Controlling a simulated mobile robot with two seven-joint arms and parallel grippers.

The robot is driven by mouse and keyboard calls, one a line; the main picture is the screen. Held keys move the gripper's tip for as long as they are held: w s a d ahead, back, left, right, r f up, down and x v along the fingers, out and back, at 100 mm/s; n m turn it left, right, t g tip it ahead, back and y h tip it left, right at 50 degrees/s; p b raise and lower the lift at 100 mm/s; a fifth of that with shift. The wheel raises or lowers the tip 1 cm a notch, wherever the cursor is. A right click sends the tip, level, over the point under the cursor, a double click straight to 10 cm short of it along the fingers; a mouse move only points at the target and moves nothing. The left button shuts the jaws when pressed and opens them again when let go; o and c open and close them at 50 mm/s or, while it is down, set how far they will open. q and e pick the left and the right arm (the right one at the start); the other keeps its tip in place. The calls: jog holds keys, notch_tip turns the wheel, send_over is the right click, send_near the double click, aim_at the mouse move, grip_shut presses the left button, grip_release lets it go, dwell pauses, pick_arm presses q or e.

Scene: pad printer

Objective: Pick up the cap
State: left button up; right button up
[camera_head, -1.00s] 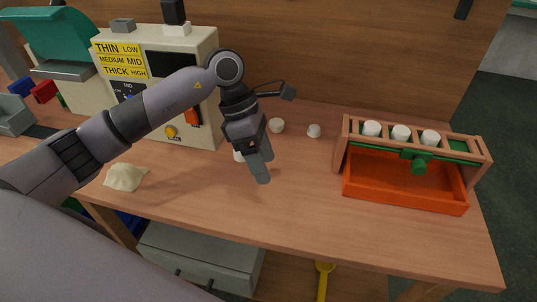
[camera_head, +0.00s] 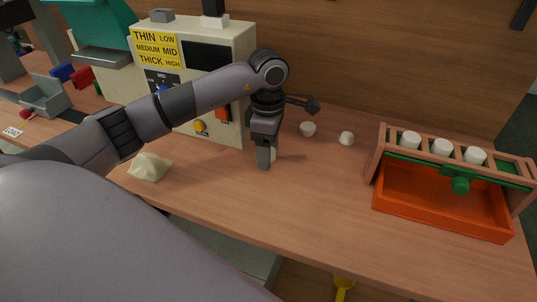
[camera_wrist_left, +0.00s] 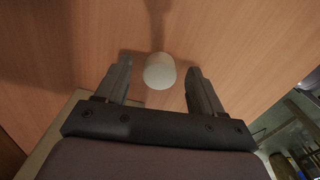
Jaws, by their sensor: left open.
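A small white cap (camera_head: 274,155) stands on the wooden table, mostly hidden behind my left gripper (camera_head: 264,158) in the head view. In the left wrist view, the cap (camera_wrist_left: 159,71) lies between the two spread fingertips of my left gripper (camera_wrist_left: 159,68), with a gap on each side. The gripper is open and points down close to the table. Two more white caps, one nearer (camera_head: 307,129) and one farther right (camera_head: 346,138), sit on the table to the right of the gripper. My right gripper is out of view.
The beige machine (camera_head: 225,95) stands just behind and left of the gripper. A crumpled pale cloth (camera_head: 150,166) lies at the left. On the right, a wooden rack (camera_head: 379,139) holds three white caps above an orange tray (camera_head: 440,211). The table's front middle is clear.

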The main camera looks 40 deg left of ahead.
pick_arm(q)
jog(key=c, duration=1.1)
notch_tip(320, 180, up, 20)
jog(key=p, duration=0.4)
